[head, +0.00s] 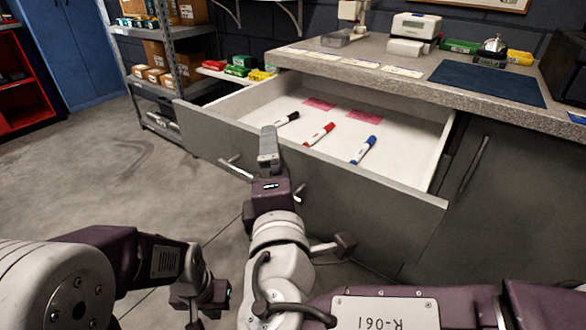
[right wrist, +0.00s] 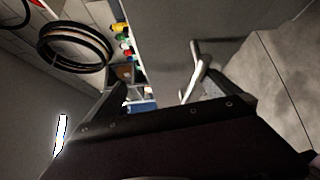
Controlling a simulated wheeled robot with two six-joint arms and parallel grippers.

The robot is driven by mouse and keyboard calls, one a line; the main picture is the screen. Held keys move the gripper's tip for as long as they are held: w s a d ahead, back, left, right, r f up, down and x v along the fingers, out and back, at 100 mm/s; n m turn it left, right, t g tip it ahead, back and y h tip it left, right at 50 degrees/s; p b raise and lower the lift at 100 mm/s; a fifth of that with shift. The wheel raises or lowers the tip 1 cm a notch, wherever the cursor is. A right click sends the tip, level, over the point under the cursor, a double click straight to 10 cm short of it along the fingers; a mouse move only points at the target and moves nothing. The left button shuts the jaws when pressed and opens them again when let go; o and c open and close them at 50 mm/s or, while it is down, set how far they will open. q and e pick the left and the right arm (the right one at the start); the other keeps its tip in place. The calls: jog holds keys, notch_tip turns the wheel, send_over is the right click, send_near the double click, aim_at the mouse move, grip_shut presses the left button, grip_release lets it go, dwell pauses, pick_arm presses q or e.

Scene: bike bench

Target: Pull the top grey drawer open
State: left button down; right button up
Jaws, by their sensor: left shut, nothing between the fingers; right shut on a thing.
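The top grey drawer (head: 340,185) is pulled well out from under the bench top, and its white inside shows. Its pale bar handle (head: 235,169) is on the front panel, with the middle hidden behind my right gripper (head: 268,145). That gripper is shut on the handle; the handle (right wrist: 200,75) also shows in the right wrist view. A black marker (head: 287,118), a red marker (head: 319,134) and a blue marker (head: 363,150) lie in the drawer. My left gripper (head: 203,297) is low at the bottom, shut and empty, away from the drawer.
Grey shelves (head: 165,45) with boxes stand at the left. Pink notes (head: 365,117) lie in the drawer. The floor (head: 90,180) at left is clear.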

jog(key=shift+s+a+r+b, duration=0.1)
jog(key=shift+s+r+b, duration=0.1)
jog(key=shift+s, duration=0.4)
jog(key=shift+s+r+b, duration=0.1)
jog(key=shift+s+b, duration=0.05)
jog(key=shift+s, duration=0.45)
jog(key=shift+c, duration=0.3)
jog(key=shift+s+a+f+b, duration=0.15)
jog(key=shift+s+b, duration=0.05)
jog(key=shift+s, duration=0.5)
jog(key=shift+s+a+f+b, duration=0.15)
jog(key=shift+s+a+f, duration=0.05)
jog(key=shift+s, duration=0.45)
jog(key=shift+s+a+f+b, duration=0.15)
jog(key=shift+s+b, duration=0.05)
jog(key=shift+s, duration=0.5)
jog(key=c, duration=0.4)
jog(key=shift+s+a+f, duration=0.1)
jog(key=shift+s+f, duration=0.05)
jog(key=shift+s, duration=0.5)
jog(key=shift+s+f, duration=0.1)
jog(key=shift+s, duration=0.55)
jog(key=shift+c, duration=1)
